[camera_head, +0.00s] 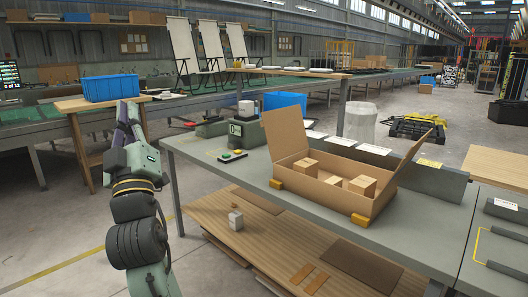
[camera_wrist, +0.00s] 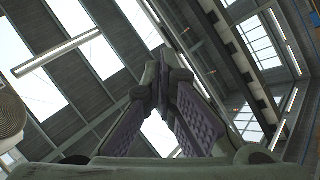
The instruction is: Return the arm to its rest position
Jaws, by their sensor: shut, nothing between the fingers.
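My gripper (camera_head: 127,108) shows at the left in the head view, at the top of my raised arm, with its fingers pointing up. In the wrist view my gripper (camera_wrist: 163,62) has its two purple-padded fingers leaning together, with the tips meeting and nothing between them.
An open cardboard box (camera_head: 295,158) holding small cartons stands on the grey workbench. A grey device (camera_head: 247,133) sits by its far-left corner. A blue bin (camera_head: 110,88) on a wooden-topped table is behind my gripper. Floor at the lower left is clear.

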